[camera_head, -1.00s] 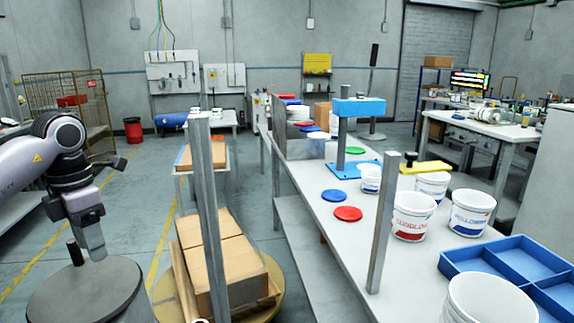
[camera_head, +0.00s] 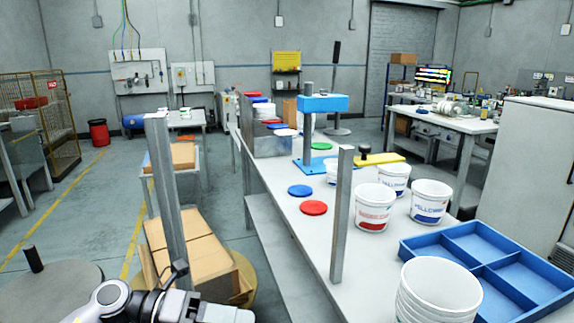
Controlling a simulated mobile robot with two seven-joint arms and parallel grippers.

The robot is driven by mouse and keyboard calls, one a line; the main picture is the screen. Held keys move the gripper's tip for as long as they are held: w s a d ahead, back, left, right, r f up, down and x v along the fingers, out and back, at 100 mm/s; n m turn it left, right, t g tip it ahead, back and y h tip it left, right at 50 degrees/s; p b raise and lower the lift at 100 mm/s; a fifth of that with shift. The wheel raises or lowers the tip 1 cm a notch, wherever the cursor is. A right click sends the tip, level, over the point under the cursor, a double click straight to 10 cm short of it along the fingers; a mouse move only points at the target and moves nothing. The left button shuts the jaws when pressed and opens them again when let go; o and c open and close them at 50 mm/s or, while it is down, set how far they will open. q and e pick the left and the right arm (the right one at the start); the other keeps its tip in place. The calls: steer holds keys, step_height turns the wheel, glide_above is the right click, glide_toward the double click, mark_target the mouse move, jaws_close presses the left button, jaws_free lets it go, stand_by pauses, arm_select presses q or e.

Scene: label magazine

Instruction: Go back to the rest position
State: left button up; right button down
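My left arm (camera_head: 150,305) shows at the bottom edge, left of the middle, in the head view. My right arm and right gripper do not show. The white workbench (camera_head: 285,232) runs away from me to the right of the arm. It bears white buckets with red lettering (camera_head: 375,208) and blue lettering (camera_head: 431,202), a red lid (camera_head: 313,208), a blue lid (camera_head: 300,191) and a blue press-like stand (camera_head: 322,103).
Two grey posts stand at the left (camera_head: 167,200) and in the middle (camera_head: 342,215). Cardboard boxes (camera_head: 190,250) are stacked beside the bench. A blue divided tray (camera_head: 480,262) and stacked white buckets (camera_head: 438,292) are at the near right. Open floor (camera_head: 85,215) lies at the left.

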arm_select(q)
steer(key=s+a+f+n+t+y, duration=0.2)
steer(key=a+f+n+t+y, duration=0.25)
steer(key=n, duration=0.65)
steer(key=s+a+f+n+t+y, duration=0.25)
steer(key=f+n+t, duration=0.25)
steer(key=f+n, duration=0.5)
steer(key=s+a+f+n+t+y, duration=0.25)
steer(key=f+n+t+y, duration=0.2)
steer(key=n, duration=0.85)
steer(key=s+a+f+n+g+y, duration=0.2)
steer(key=s+f+n+g, duration=0.1)
steer(key=s+f, duration=0.4)
steer(key=shift+s+a+n+g, duration=0.2)
steer(key=shift+s+n+g, duration=0.2)
steer(key=shift+s, duration=0.4)
